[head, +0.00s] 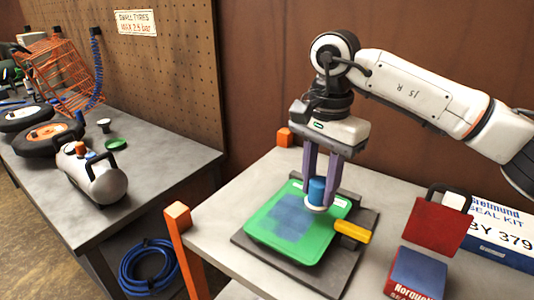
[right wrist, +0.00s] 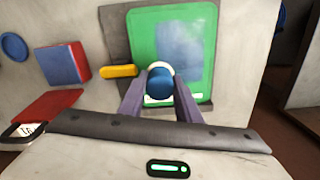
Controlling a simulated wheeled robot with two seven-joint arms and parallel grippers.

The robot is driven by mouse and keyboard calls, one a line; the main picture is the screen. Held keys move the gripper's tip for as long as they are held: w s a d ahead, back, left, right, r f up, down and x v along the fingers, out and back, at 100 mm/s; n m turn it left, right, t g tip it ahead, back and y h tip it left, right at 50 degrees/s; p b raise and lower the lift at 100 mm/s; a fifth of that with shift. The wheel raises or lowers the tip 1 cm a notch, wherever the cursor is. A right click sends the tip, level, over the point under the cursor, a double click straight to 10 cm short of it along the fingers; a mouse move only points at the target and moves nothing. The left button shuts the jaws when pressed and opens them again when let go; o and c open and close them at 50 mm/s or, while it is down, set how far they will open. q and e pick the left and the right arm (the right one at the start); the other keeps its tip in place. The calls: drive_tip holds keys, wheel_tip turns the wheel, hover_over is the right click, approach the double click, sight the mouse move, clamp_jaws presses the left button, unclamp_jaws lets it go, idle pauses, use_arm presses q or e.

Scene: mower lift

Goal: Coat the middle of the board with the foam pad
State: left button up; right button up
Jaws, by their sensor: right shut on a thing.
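The foam pad (head: 317,188) has a blue round grip and a pale underside. My right gripper (head: 321,183) is shut on it, holding it upright over the far right part of the green board (head: 307,248). I cannot tell whether its underside touches the board. A darker blue patch (head: 283,222) covers the middle of the board, with green around it. In the right wrist view the pad (right wrist: 160,85) sits between the fingers, below the blue patch (right wrist: 180,47), and hides part of the board's near edge. My left gripper is not in view.
The board lies on a dark plate (head: 245,245) with a yellow handle (head: 352,232) at its right. A red and blue box (head: 418,270) and a seal kit box (head: 500,235) stand to the right. A grey tank (head: 92,175) and wheels are on the left bench.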

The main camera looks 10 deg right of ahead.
sight(320, 181)
wheel_tip(320, 181, up, 3)
drive_tip(key=shift+r+p, duration=0.2)
drive_tip(key=shift+p, duration=0.8)
drive_tip(key=shift+r, duration=1)
